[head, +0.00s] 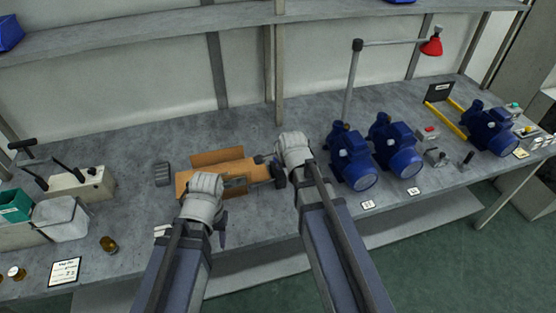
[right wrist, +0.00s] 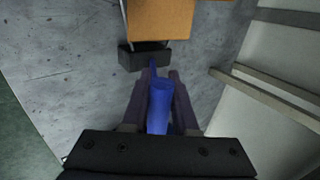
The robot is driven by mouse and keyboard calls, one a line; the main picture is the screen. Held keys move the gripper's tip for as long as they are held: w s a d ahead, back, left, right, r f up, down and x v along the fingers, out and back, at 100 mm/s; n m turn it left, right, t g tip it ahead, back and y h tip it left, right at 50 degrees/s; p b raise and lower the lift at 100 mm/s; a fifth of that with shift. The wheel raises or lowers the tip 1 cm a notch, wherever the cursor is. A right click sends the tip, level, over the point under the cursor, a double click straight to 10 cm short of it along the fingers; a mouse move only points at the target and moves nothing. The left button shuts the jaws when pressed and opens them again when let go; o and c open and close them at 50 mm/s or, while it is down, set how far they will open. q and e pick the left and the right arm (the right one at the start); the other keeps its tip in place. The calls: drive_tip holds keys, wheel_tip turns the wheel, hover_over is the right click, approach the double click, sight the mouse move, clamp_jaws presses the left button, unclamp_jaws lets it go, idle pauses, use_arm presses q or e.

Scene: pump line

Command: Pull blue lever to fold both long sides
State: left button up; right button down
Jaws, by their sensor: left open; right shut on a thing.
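An orange-brown cardboard box (head: 212,156) with open flaps lies in a fixture on the grey bench. It also shows at the top of the right wrist view (right wrist: 160,18), beside a dark block (right wrist: 140,57). My right gripper (head: 277,165) is at the right end of the fixture. In the right wrist view, its fingers (right wrist: 158,95) are shut around the blue lever (right wrist: 159,105). My left gripper (head: 207,190) is open at the near side of the box; its fingertips are largely hidden by its own wrist.
A dark ribbed block (head: 162,174) stands left of the box. A beige device (head: 75,187), a clear bin (head: 62,220) and a teal bin (head: 15,206) occupy the left end.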

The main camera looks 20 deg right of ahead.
idle(0.3)
drive_tip(key=c, duration=0.7)
unclamp_jaws()
drive_tip(key=shift+s+r, duration=0.1)
drive_tip(key=p+v, duration=0.6)
drive_tip(key=v, duration=0.1)
drive_tip(key=shift+s+r, duration=0.25)
